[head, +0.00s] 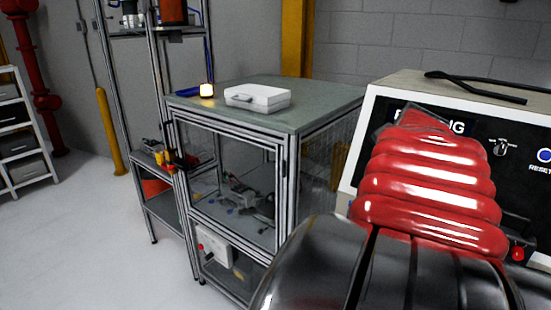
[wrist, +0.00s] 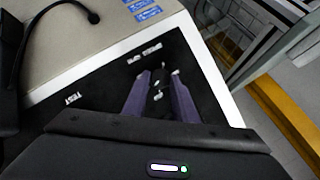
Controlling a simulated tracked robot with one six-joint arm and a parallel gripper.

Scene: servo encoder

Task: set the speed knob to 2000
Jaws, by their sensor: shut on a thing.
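The speed knob (wrist: 158,87) is a small dark knob on the black front panel, in the middle of the wrist view. White lettering stands beside it, but I cannot read its setting. My gripper (wrist: 159,77) has its two purple fingers on either side of the knob and is shut on it. In the head view the knob and my fingers are hidden behind my red ribbed wrist cover. The panel belongs to a beige-topped box (head: 465,92) at the right, which also shows in the wrist view (wrist: 95,40).
A small switch (head: 499,148) and a blue reset button (head: 545,155) sit on the panel right of my arm. A black cable (head: 480,85) lies on the box. A framed bench (head: 300,105) with a white case (head: 257,97) stands left.

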